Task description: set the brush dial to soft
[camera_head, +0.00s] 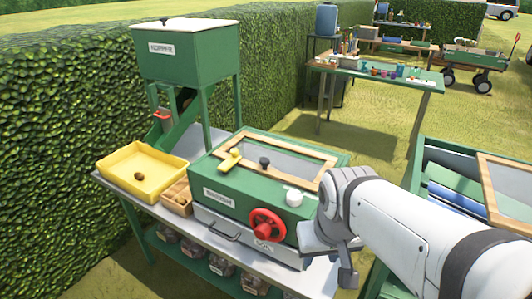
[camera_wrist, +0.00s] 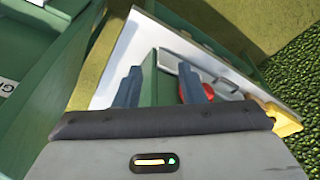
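A green machine (camera_head: 205,172) stands on the metal bench, with a white front label that is hard to read. A white round knob (camera_head: 293,197) sits on its top near the front right corner. A red handwheel (camera_head: 267,225) is on its front. I cannot tell which control is the brush dial, and no soft mark is readable. My gripper (camera_head: 338,268) is right of the machine, apart from the white knob. In the wrist view my gripper (camera_wrist: 164,84) has its two dark fingers apart and empty. Part of the red handwheel (camera_wrist: 208,91) shows behind the right finger.
A yellow tray (camera_head: 135,185) and wooden box (camera_head: 177,197) sit left of the machine. A green hopper (camera_head: 187,55) rises behind. A yellow lever (camera_head: 230,160) and black knob (camera_head: 264,162) are on the machine's top. Another green unit (camera_head: 425,165) stands to the right.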

